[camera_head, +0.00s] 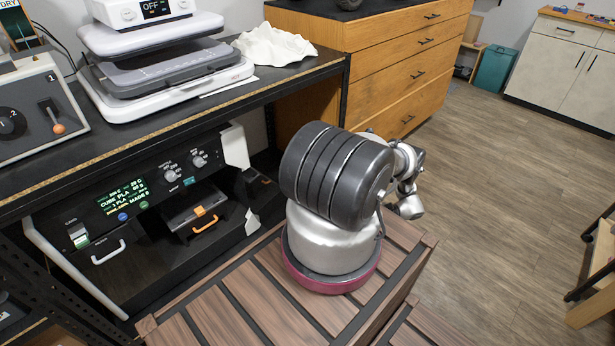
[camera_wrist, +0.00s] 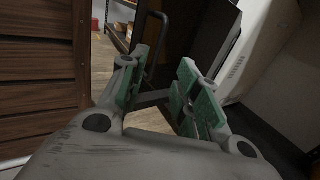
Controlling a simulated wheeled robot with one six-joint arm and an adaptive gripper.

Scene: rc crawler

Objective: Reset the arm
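My gripper (camera_wrist: 163,82) shows in the wrist view with two grey fingers and green pads. The fingers stand apart with a gap between them, and nothing is held. A black bar handle (camera_wrist: 157,38) shows just beyond the fingertips; I cannot tell how far past them it lies. In the head view my arm rises from a round base with a red ring on a slatted wooden deck, folded, with its far links on the right. The gripper's fingers are hidden or too small to make out there.
A black workbench (camera_head: 185,117) stands at the left, with a white machine (camera_head: 165,72) on top and a black printer-like unit (camera_head: 150,225) below. Wooden drawers (camera_head: 400,65) stand behind. Open floor (camera_head: 490,190) lies to the right. A white casing (camera_wrist: 266,45) is close right in the wrist view.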

